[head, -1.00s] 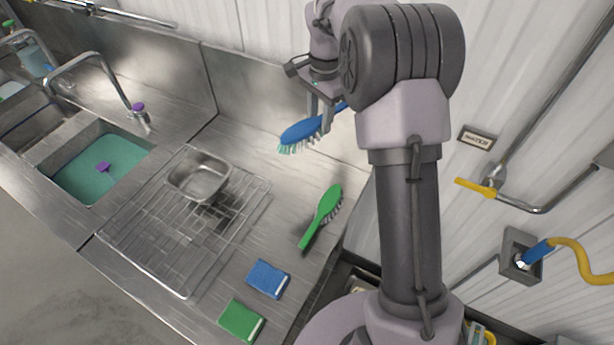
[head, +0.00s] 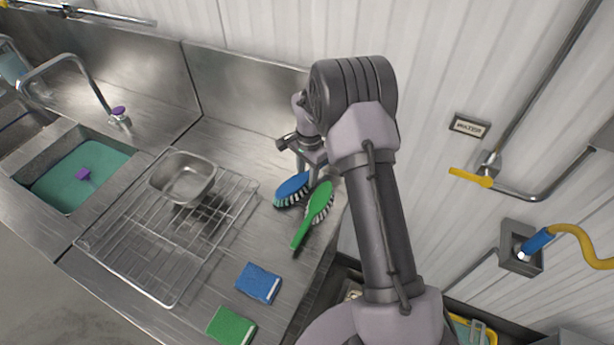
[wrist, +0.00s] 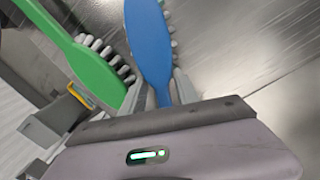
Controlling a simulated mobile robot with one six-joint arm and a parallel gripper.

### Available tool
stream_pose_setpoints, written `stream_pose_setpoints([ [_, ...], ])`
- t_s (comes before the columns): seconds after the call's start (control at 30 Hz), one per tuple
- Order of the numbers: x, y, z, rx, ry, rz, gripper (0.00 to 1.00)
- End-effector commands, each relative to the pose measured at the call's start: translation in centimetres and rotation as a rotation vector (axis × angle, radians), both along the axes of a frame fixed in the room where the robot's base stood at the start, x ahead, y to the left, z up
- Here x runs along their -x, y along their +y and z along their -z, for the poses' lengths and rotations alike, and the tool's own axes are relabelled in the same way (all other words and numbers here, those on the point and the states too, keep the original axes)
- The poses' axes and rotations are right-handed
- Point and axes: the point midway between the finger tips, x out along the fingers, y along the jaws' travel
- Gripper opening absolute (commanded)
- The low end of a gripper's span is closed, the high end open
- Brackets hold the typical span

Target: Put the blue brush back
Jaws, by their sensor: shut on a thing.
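The blue brush (head: 291,187) has pale bristles and is low over the steel counter, close behind the green brush. I cannot tell whether it touches the counter. My gripper (head: 309,164) is shut on its handle, which is partly hidden by the arm in the head view. In the wrist view, the blue brush (wrist: 149,42) points away from my gripper (wrist: 170,98), with its back facing the camera. The green brush (head: 318,205) lies on the counter beside it and also shows at the left of the wrist view (wrist: 88,62).
A wire rack (head: 136,262) holds a steel pan (head: 184,178) on the left. A blue sponge (head: 258,283) and a green sponge (head: 231,327) lie near the counter's front. The sink (head: 60,188) is far left. A wall backs the counter.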

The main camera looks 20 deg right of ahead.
Motion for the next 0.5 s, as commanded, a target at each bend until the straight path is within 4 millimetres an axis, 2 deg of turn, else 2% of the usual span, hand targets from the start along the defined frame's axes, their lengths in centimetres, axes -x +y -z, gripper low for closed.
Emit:
stream_pose_setpoints([
  [0.03, -0.04, -0.01, 0.61, 0.001, -0.001, 0.000, 0.00],
  [0.33, -0.05, 0.00, 0.87, 0.000, -0.002, 0.000, 0.00],
  [0.37, -0.04, -0.01, 0.82, 0.000, -0.002, 0.000, 0.41],
  [0.43, -0.04, 0.00, 0.75, 0.001, -0.001, 0.000, 0.54],
  [0.47, -0.04, 0.00, 0.74, 0.001, -0.001, 0.000, 0.59],
  [0.5, -0.04, 0.00, 0.73, 0.001, -0.001, 0.000, 0.59],
])
